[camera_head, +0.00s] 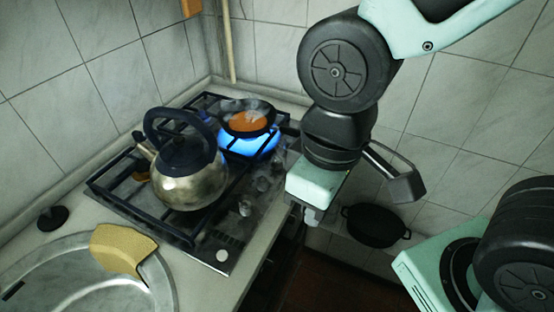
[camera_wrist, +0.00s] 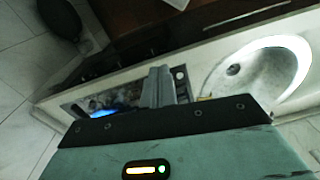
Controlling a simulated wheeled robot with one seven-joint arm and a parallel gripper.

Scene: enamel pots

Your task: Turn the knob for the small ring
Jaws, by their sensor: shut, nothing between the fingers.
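The gas hob (camera_head: 222,228) has a row of knobs (camera_head: 245,208) along its right edge, one near the small pan (camera_head: 249,121) and others nearer the sink. The pan holds something orange over a lit blue flame (camera_head: 246,144). A metal kettle (camera_head: 190,182) with a dark handle stands on the grate. My gripper (camera_head: 312,215) hangs to the right of the knobs, apart from them. In the wrist view its fingers (camera_wrist: 157,86) are together and empty, in front of the hob. They hide part of the hob there; the blue flame (camera_wrist: 102,113) shows to their left.
A round sink (camera_head: 90,278) with a yellow cloth (camera_head: 122,249) on its rim lies at the lower left. A black drain plug (camera_head: 52,218) lies by the wall. A dark pan (camera_head: 375,226) is at the right, below my arm. Tiled walls stand behind the counter.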

